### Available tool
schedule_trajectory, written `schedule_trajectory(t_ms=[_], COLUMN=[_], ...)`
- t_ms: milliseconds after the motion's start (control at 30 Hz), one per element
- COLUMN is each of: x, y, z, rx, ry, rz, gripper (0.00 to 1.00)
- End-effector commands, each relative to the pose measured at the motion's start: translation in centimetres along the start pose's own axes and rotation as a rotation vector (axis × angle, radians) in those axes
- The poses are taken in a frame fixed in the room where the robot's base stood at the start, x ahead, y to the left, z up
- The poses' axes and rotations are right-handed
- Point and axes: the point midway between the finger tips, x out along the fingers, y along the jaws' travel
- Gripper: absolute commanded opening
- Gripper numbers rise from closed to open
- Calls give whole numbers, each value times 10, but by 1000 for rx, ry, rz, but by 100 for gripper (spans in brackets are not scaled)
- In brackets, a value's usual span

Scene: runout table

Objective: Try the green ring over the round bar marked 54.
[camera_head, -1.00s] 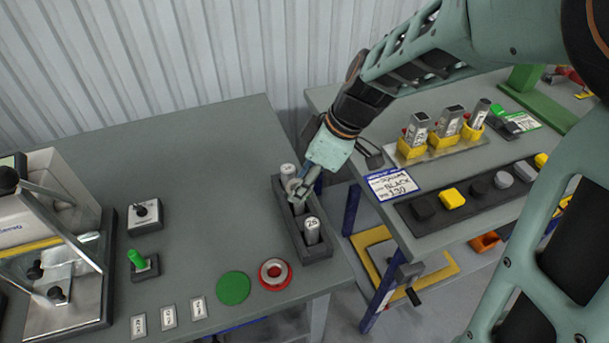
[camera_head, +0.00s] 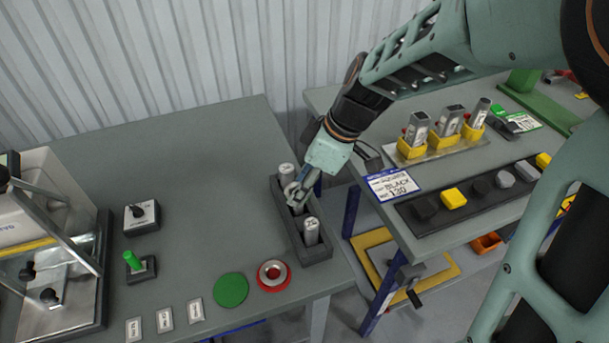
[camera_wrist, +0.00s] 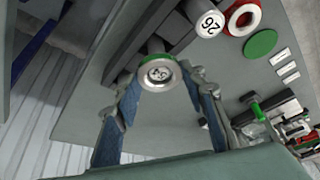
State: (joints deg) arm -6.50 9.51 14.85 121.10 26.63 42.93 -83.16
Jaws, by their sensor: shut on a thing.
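My gripper (camera_head: 297,197) is at the middle socket of a dark rack on the left table. In the wrist view the end face of the bar marked 54 (camera_wrist: 161,75) shows inside the ring, between the fingertips. I cannot tell how far down the ring sits on the bar. The rack (camera_head: 317,254) also holds a front bar (camera_head: 311,228), whose mark looks like 26 in the wrist view, and a rear bar (camera_head: 287,171).
A bare green disc (camera_head: 231,290) lies beside a red disc bearing a steel ring (camera_head: 273,274). Several label tiles (camera_head: 165,320), a switch box (camera_head: 141,215) and a machine (camera_head: 50,230) are left. The right table (camera_head: 440,237) carries yellow-based holders and blocks. The left table's middle is clear.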

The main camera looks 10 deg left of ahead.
Motion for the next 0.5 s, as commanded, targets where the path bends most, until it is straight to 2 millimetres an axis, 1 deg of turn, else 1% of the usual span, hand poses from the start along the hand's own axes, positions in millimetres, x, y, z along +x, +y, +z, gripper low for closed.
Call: schedule_trajectory(t_ms=[133,167,300,333,500], x=[0,0,0,0,0], y=[0,0,0,0,0], z=[0,0,0,0,0], rx=[0,0,0,0,0], ry=[0,0,0,0,0], rz=[1,1,1,1,0], gripper=[10,41,57,58,58])
